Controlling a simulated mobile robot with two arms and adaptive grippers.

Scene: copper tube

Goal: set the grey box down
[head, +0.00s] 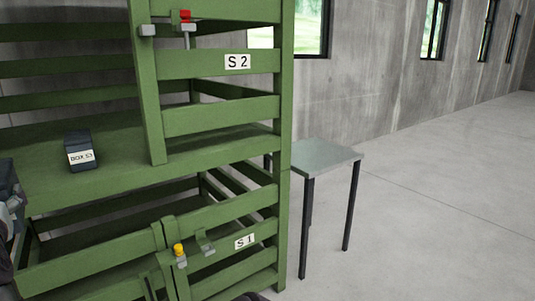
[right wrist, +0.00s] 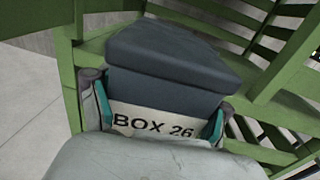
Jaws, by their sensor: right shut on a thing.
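The grey box (right wrist: 170,75), labelled BOX 26, fills the middle of the right wrist view. My right gripper (right wrist: 158,125) is shut on it, with teal finger pads against its two sides. Green rack bars show behind it. The box's underside is hidden, so I cannot tell whether it touches a shelf. In the head view, a dark box-like thing (head: 7,178) and part of a gripper show at the left edge. They are cut off, and I cannot tell which arm this is.
A green rack (head: 205,121) with boards S2 and S1 stands at the left. Another dark box (head: 80,150), its label partly readable, stands on the middle shelf, with bare shelf to its right. A small grey table (head: 318,154) with a clear top stands right of the rack. Open floor lies beyond.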

